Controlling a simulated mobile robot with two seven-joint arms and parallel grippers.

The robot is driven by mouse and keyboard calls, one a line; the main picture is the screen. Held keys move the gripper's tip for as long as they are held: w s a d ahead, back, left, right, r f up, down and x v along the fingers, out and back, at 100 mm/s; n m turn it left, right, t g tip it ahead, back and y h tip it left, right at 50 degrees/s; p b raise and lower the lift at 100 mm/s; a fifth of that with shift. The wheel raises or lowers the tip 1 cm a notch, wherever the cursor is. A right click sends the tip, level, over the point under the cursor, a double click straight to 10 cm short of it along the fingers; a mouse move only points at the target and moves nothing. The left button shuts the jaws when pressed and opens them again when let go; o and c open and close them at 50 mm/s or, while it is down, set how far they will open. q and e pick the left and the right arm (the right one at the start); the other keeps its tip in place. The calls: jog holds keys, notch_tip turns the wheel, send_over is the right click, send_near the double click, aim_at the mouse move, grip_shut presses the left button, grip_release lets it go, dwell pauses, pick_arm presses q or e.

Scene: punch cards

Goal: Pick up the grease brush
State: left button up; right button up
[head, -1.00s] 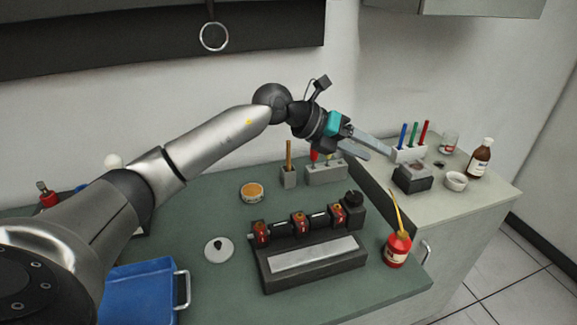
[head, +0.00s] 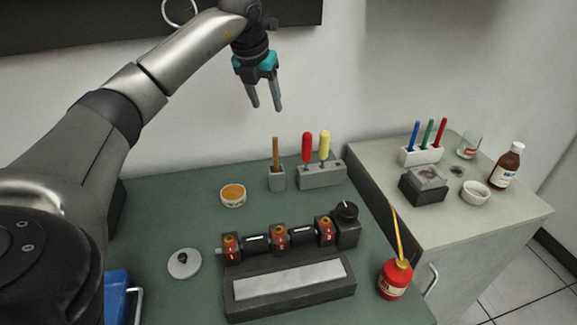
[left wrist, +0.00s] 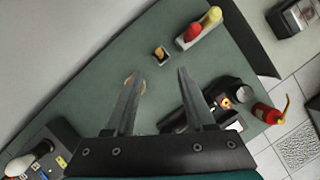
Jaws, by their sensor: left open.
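What looks like the grease brush (head: 275,148), a thin brown handle, stands upright in a small grey holder (head: 276,182) at the back of the green bench. Its lower end is hidden in the holder. In the left wrist view the brush (left wrist: 158,51) shows nearly end-on, beyond and between the fingertips. My left gripper (head: 266,108) is open and empty, fingers pointing down, above the brush and apart from it; it also shows in the left wrist view (left wrist: 160,71). My right gripper is not in view.
A grey block (head: 322,176) with red- and yellow-handled tools stands close right of the holder. An orange-filled bowl (head: 233,195) is to its left. In front are a black device (head: 290,283), a white lid (head: 184,264) and a red oil can (head: 395,279). The wall is behind.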

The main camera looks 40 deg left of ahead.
pick_arm(q)
notch_tip(320, 180, down, 4)
jog(key=b, duration=0.6)
send_near(277, 154)
jog(key=x, duration=0.5)
jog(key=shift+w+a+f, duration=0.25)
jog(key=shift+a, duration=0.05)
jog(key=shift+b+x, duration=0.35)
jog(key=shift+x, duration=2.75)
jog(key=shift+w+a+r, duration=0.15)
jog(key=shift+w, duration=0.05)
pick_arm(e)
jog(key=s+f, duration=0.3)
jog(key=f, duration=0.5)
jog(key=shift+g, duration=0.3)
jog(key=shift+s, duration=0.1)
pick_arm(q)
grip_shut()
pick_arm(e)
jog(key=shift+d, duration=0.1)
